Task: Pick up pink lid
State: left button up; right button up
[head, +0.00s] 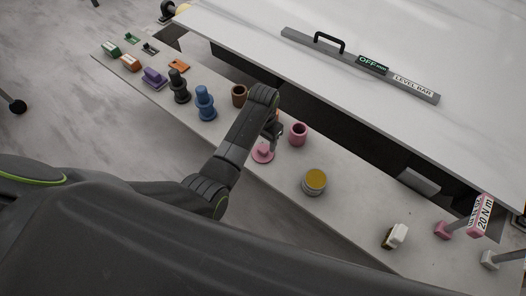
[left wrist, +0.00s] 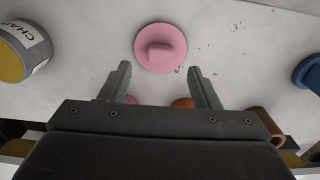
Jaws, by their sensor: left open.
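The pink lid (head: 263,153) is a round disc with a raised block handle on top. It lies flat on the narrow stone ledge, partly hidden by my left arm in the head view. It shows whole in the left wrist view (left wrist: 160,48), just beyond the fingertips. My left gripper (left wrist: 160,82) is open and empty, its two fingers apart, with the lid ahead of the gap between them. In the head view my left gripper (head: 272,132) is mostly hidden by its own arm, close above the lid. My right gripper is not in view.
A pink cup (head: 298,134) and a brown cup (head: 239,95) stand near the lid. A yellow-topped tin (head: 314,182) stands to its right. Blue (head: 205,104) and black (head: 179,88) stacked pieces stand to the left. A level bar (head: 360,64) lies on the white slab behind.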

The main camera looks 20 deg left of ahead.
aim_at(263, 149)
pick_arm(q)
jog(key=shift+f, duration=2.3)
jog(key=c, duration=1.1)
jog(key=shift+o, duration=0.2)
